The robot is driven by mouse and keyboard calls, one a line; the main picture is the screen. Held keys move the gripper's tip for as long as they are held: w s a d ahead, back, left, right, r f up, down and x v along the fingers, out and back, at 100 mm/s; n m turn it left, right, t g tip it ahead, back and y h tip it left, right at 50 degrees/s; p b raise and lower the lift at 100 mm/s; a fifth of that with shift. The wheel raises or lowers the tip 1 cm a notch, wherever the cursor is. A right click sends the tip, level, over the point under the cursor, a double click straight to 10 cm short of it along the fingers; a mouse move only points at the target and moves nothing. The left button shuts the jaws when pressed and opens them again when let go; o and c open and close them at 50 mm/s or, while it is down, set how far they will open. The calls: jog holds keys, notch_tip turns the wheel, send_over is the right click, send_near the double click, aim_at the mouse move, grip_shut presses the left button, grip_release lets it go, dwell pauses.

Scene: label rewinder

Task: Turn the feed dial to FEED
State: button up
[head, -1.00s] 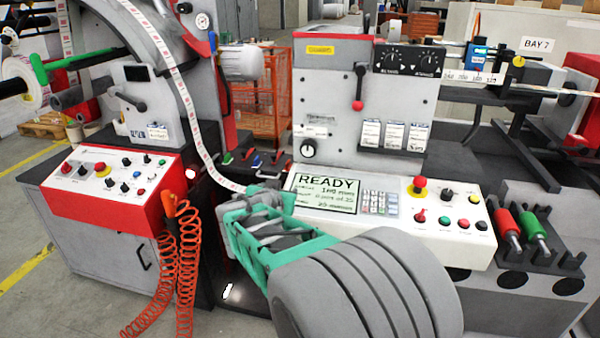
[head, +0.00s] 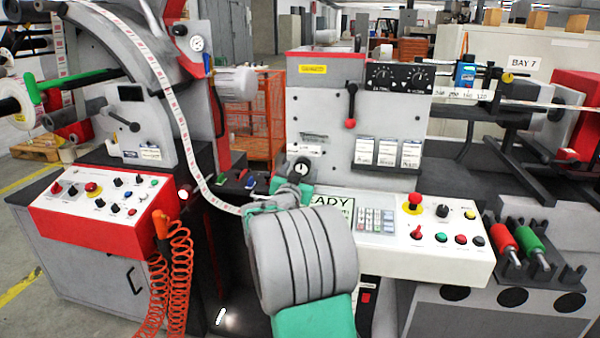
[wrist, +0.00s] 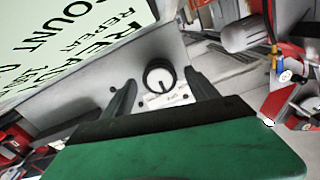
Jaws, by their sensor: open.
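The feed dial (wrist: 159,76) is a small round knob with a black rim and pale face on the grey machine panel. In the wrist view it sits ahead, between my two fingers. A small white label (wrist: 168,97) lies beside it, its text too small to read. My gripper (wrist: 162,84) is open, one dark finger on each side of the dial; I cannot tell whether they touch it. In the head view the dial (head: 301,168) shows just past my gripper (head: 296,178), which is partly hidden by my arm.
My arm covers part of the READY screen (head: 333,203). The white control panel (head: 395,238) carries a keypad, a red stop button (head: 414,201) and coloured buttons. A curved label strip (head: 183,125) runs close to the left of my arm. Orange coiled hose (head: 178,280) hangs at left.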

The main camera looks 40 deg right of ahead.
jog(key=c, duration=1.4)
jog(key=shift+o, duration=0.2)
jog(key=shift+f, duration=0.1)
jog(key=shift+b, duration=0.4)
jog(key=m+b, duration=0.1)
jog(key=b, duration=0.2)
jog(key=shift+f+b, duration=0.35)
jog(key=m+b, duration=0.2)
jog(key=b, duration=0.3)
jog(key=shift+f+m, duration=0.1)
jog(key=shift+m, duration=0.2)
jog(key=m+b, duration=0.2)
jog(key=b, duration=0.2)
jog(key=m+b, duration=0.2)
jog(key=b, duration=0.1)
jog(key=shift+r, duration=0.35)
jog(key=shift+r+m+b, duration=0.15)
jog(key=shift+m+b, duration=0.15)
